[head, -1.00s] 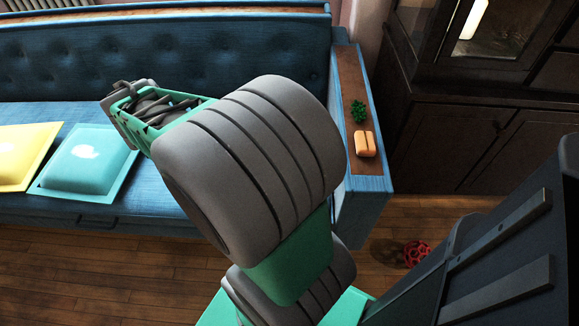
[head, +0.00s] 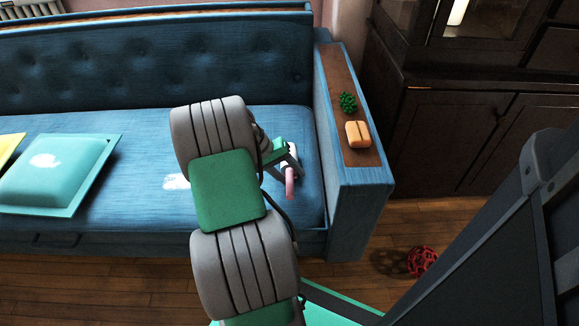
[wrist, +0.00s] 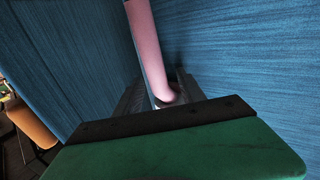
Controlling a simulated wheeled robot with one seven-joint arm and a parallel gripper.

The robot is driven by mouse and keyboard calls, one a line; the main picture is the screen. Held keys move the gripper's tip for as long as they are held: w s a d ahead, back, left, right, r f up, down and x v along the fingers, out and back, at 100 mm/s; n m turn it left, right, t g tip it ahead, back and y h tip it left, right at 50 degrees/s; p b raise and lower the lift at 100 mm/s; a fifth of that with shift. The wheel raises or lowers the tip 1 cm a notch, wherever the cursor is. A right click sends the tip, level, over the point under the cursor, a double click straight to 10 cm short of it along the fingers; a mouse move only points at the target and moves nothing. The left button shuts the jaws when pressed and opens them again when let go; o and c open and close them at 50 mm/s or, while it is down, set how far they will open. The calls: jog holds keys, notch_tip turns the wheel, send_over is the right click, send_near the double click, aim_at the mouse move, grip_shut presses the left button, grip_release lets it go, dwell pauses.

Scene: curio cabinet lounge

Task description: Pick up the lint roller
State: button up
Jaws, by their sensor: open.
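The lint roller has a pink handle (head: 290,188) and lies on the blue sofa seat near its right end. Its upper part is partly hidden by my gripper (head: 287,155) in the head view. In the wrist view the pink handle (wrist: 148,45) runs down between the two dark fingers of my gripper (wrist: 160,93). The fingers are open, one on either side of the handle. A pale part shows at the handle's lower end, mostly hidden by the gripper body. I cannot tell whether a finger touches it.
The sofa armrest (head: 362,178) stands close to the right, with an orange object (head: 357,134) and a green spiky object (head: 348,102) on top. A white item (head: 176,181) and a teal cushion (head: 62,170) are on the seat. A red openwork ball (head: 422,261) is on the floor.

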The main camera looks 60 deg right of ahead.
jog(key=shift+r, duration=0.1)
jog(key=shift+c, duration=0.4)
jog(key=shift+w, duration=0.1)
grip_shut()
